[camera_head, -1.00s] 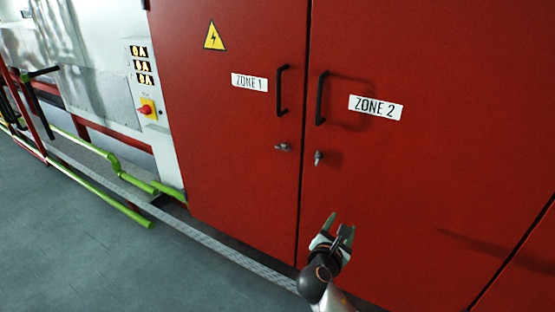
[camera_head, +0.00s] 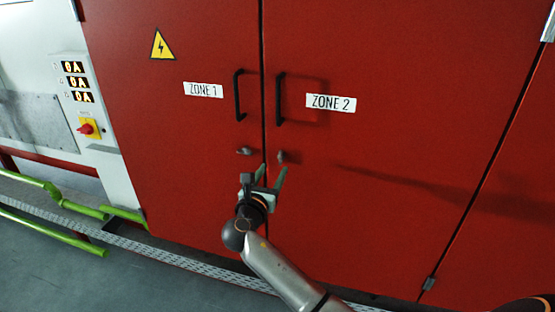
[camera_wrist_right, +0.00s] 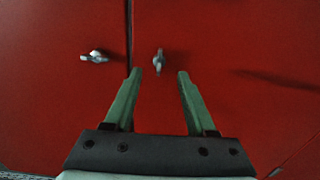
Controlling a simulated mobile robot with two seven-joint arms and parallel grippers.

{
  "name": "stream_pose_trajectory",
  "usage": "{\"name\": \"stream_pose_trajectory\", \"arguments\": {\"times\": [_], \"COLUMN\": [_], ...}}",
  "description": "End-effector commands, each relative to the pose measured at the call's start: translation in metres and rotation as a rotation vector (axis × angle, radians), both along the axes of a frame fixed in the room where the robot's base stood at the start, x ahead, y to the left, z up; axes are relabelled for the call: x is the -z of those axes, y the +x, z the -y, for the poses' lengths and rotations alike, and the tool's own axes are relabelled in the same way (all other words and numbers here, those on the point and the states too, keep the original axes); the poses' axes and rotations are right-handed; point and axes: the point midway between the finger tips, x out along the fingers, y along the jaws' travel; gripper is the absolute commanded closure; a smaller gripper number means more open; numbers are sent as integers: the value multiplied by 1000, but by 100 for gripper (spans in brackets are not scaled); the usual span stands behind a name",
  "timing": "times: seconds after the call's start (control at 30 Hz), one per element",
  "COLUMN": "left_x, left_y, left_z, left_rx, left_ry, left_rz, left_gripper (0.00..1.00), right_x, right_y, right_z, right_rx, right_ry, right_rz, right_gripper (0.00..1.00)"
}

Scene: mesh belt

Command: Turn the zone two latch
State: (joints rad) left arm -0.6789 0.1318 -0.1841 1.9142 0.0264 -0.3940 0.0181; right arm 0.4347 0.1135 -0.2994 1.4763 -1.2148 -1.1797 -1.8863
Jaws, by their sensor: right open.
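The zone two latch (camera_head: 281,156) is a small metal handle on the red ZONE 2 door (camera_head: 370,140), below that door's black pull handle. It stands upright. In the right wrist view the latch (camera_wrist_right: 159,61) shows just beyond and between the fingertips. My right gripper (camera_head: 271,172) is open and empty, just below the latch in the head view, its green fingers pointing up toward it. In the wrist view the fingers (camera_wrist_right: 160,73) appear apart from the latch. My left gripper is not in view.
The zone one latch (camera_head: 244,151) lies sideways on the ZONE 1 door (camera_head: 180,130), close to the left. Black pull handles (camera_head: 280,99) stand above the latches. Green pipes (camera_head: 50,190) and a perforated metal strip (camera_head: 190,262) run along the floor at left.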

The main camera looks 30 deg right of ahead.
Motion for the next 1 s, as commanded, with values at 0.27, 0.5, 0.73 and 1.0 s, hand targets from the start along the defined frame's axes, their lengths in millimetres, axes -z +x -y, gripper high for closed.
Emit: {"name": "stream_pose_trajectory", "arguments": {"times": [0.27, 0.5, 0.73, 1.0], "left_x": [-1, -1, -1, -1], "left_y": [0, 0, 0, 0], "left_z": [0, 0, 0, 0], "left_rx": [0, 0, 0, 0], "left_ry": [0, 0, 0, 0], "left_rz": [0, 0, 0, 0], "left_gripper": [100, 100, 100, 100], "right_x": [0, 1, 0, 1], "right_y": [33, 42, 43, 43], "right_z": [39, 49, 50, 50], "right_rx": [1, -2, -2, -1], "right_ry": [1, 3, 3, 2], "right_rz": [-1, 0, 0, 1], "right_gripper": [44, 44, 44, 71]}}
